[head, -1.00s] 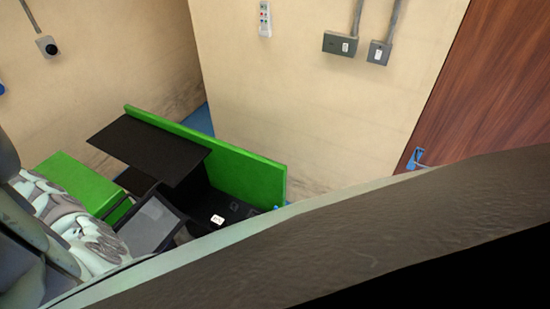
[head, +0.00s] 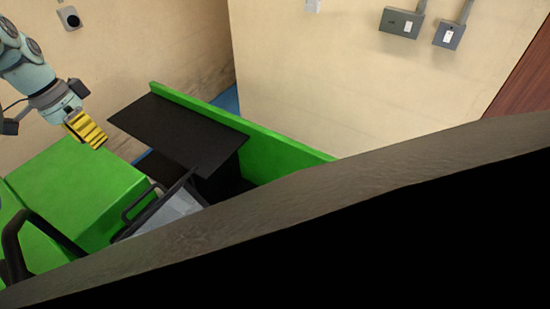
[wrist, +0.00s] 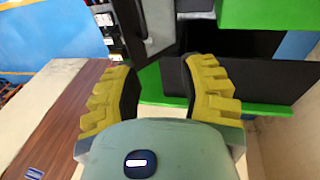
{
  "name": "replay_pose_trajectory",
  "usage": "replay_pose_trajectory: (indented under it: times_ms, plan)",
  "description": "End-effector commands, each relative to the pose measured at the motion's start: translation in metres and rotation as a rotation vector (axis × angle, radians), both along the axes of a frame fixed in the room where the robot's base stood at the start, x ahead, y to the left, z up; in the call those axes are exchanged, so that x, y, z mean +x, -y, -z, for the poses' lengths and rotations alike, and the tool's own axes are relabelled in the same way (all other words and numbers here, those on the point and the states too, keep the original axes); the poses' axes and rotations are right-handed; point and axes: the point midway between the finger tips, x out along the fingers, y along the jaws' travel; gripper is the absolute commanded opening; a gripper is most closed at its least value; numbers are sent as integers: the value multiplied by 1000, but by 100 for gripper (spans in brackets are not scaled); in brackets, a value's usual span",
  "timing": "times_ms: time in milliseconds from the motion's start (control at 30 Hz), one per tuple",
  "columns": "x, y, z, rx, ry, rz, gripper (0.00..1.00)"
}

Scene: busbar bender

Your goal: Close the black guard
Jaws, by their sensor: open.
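A flat black panel (head: 180,135) stands out level beside the upright green panel of the machine in the head view; it looks like the black guard, but I cannot be sure. A dark-framed grey panel with a black handle (head: 165,208) is below it, partly hidden. My gripper (head: 88,131) is at the left, up and left of the machine, apart from the black panel. In the wrist view my gripper's yellow ridged fingers (wrist: 160,72) are spread, with nothing between them. A dark panel (wrist: 270,75) and a black-handled part show beyond the fingers.
A green cabinet (head: 75,185) lies below my gripper. A large dark edge covers the head view's lower right and hides part of the machine. Beige walls (head: 300,90) stand behind. A brown wooden surface (wrist: 65,115) is at left in the wrist view.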

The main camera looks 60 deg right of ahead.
Motion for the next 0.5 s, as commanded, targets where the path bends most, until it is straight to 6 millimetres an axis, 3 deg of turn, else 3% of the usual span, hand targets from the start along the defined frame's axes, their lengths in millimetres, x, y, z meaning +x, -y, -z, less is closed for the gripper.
replay_pose_trajectory:
  times_ms: [33, 167, 500]
  plan:
    - [-9, -11, 3, 46, -35, 27, 41]
    - [-23, -25, 3, 106, -86, 67, 41]
    - [-35, -25, 24, 113, -99, 74, 41]
